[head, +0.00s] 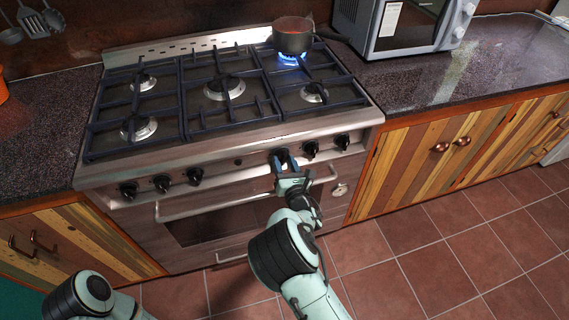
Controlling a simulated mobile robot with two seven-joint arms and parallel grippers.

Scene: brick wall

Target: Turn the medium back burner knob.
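The stove (345,124) has a row of black knobs along its front panel. My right gripper (282,160) is at the knob just right of the panel's middle, with its fingertips at that knob and largely covering it. I cannot tell whether the fingers are closed on it. The other burners show no flame. My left gripper is out of view; only part of my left arm shows at the lower left.
The oven door handle (190,211) runs below the knobs, just under my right gripper. A microwave (400,28) stands on the dark counter (500,65) at the right. Wooden cabinets (440,150) flank the stove. The tiled floor (450,245) at the right is clear.

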